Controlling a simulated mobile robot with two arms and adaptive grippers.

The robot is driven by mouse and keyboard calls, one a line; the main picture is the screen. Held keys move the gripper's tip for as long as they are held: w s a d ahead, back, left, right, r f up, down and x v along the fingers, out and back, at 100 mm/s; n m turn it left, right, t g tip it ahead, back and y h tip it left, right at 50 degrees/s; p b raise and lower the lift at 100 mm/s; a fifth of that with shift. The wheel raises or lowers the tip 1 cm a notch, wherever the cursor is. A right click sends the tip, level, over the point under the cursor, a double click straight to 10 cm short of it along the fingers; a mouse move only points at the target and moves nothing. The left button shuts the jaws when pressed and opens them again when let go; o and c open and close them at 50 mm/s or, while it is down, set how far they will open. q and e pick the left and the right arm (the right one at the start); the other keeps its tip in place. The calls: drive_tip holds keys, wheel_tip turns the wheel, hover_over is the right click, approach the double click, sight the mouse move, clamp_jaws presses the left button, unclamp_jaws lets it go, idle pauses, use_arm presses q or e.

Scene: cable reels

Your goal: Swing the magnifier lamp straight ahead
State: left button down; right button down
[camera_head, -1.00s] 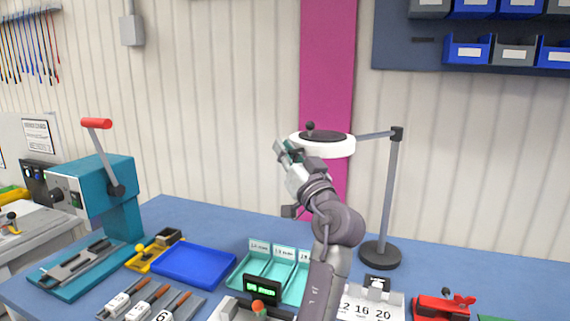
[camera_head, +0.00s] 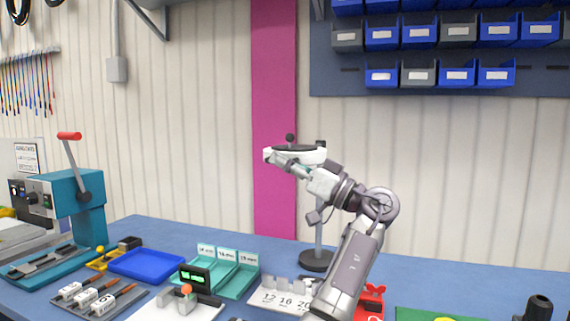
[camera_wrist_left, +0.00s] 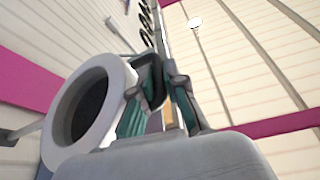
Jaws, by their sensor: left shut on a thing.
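The magnifier lamp has a white ring head (camera_head: 312,155) with a small dark knob on top, a grey post and a round dark base (camera_head: 317,261) on the blue bench. The ring head overlaps the top of the post in the head view. My left gripper (camera_head: 284,167) is at the near left rim of the head, shut on part of the lamp. In the left wrist view the white ring (camera_wrist_left: 62,135) with its dark lens lies just left of the teal fingers (camera_wrist_left: 160,108). The exact grip spot is partly hidden. My right gripper is not in view.
A numbered holder (camera_head: 270,298) and a red tool (camera_head: 371,303) are near the arm. Blue and grey bins hang above.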

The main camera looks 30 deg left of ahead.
use_arm(q)
drive_tip(key=shift+d, duration=0.25)
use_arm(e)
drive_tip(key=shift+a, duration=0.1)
use_arm(q)
drive_tip(key=c, duration=1.5)
unclamp_jaws()
drive_tip(key=shift+f, duration=0.1)
drive_tip(key=v, duration=1.2)
drive_tip(key=shift+w, duration=0.1)
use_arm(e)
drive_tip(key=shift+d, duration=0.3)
use_arm(q)
drive_tip(key=shift+a, duration=0.1)
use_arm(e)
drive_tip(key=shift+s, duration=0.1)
